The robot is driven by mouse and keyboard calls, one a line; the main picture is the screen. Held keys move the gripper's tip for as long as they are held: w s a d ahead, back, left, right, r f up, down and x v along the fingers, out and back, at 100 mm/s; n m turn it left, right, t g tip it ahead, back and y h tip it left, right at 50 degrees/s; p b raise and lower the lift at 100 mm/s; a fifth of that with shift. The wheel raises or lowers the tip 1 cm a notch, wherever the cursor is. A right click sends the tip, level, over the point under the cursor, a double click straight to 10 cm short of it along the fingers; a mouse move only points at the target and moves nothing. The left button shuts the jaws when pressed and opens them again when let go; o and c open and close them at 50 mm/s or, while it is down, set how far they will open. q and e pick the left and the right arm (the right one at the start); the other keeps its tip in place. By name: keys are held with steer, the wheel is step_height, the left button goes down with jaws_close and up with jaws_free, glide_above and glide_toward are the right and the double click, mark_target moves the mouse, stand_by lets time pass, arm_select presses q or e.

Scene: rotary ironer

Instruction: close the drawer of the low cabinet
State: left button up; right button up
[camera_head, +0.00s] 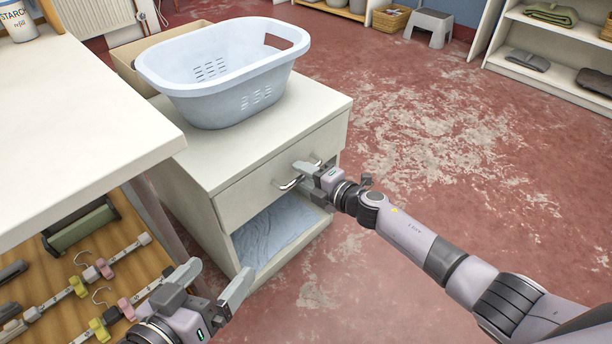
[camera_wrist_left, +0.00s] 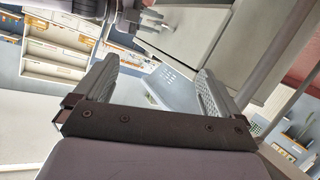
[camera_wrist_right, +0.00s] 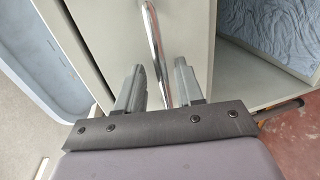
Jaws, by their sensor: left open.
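The low cabinet (camera_head: 187,192) is off-white. Its drawer (camera_head: 248,193) is the upper front panel and looks flush or nearly flush under the cabinet top; a small gap is hard to judge. My right gripper (camera_head: 302,172) is at the drawer's chrome handle (camera_head: 286,184). In the right wrist view the handle (camera_wrist_right: 152,40) passes between the two fingers of the right gripper (camera_wrist_right: 158,85), which stand apart with room around the bar. My left gripper (camera_head: 213,277) is open and empty, in front of the cabinet's lower left corner; its spread fingers fill the left wrist view (camera_wrist_left: 155,88).
A pale blue laundry basket (camera_head: 225,90) stands on the cabinet. Blue cloth (camera_head: 272,232) lies in the open compartment below the drawer. A white table (camera_head: 70,130) is at left, above a wooden shelf (camera_head: 75,322) holding hangers. The red floor (camera_head: 430,150) at right is clear.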

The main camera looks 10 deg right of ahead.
arm_select(q)
steer(key=shift+r, duration=0.15)
arm_select(e)
steer(key=shift+s+d, duration=0.1)
steer(key=shift+d, duration=0.05)
arm_select(q)
steer(key=p, duration=0.1)
steer(key=y+p, duration=0.1)
steer(key=p, duration=0.1)
steer(key=shift+s+a+r+p, duration=0.1)
steer(key=shift+a+r+p, duration=0.1)
steer(key=shift+a+p, duration=0.1)
arm_select(e)
steer(key=v, duration=0.7)
steer(key=shift+f, duration=0.1)
